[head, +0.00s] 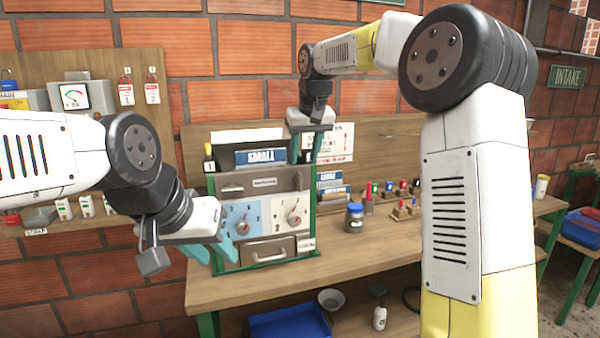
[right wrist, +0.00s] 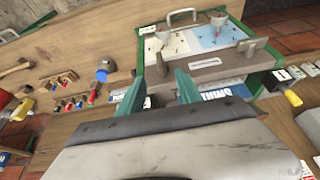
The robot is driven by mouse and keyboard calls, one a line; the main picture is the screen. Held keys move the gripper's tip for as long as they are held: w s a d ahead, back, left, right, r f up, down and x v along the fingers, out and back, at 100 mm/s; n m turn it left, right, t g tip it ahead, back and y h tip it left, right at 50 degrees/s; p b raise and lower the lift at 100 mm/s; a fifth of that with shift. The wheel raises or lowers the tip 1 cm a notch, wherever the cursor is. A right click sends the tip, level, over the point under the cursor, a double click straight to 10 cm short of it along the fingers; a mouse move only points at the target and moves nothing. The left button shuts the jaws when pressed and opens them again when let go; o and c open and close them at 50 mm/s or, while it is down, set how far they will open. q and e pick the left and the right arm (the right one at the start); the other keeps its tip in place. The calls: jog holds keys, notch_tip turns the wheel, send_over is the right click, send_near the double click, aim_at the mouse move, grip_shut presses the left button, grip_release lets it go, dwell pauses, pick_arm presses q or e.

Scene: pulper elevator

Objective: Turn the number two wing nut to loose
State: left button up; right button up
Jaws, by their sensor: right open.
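The grey machine in a green frame (head: 260,181) stands on the bench. Its upper front bar bears two dark wing-like levers, a left one (head: 232,188) and a right one (head: 298,181); I cannot read which is number two. They also show in the right wrist view, the right one (right wrist: 160,66) and the left one (right wrist: 246,47). Below are a blue dial plate (head: 241,218) and a white dial plate with a knob (head: 292,215). My right gripper (head: 310,150) is open and empty above the machine's right top. My left gripper (head: 214,252) is open before the machine's lower left.
A blue-lidded jar (head: 354,217) and several small coloured pegs stand right of the machine. A drawer handle (head: 269,257) juts from the machine's lower front. A blue bin (head: 290,322) sits under the bench. The bench front right of the machine is clear.

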aim_at(300, 172)
jog(key=x, duration=0.8)
jog(key=shift+w+a, duration=0.1)
jog(key=shift+w, duration=0.25)
grip_shut()
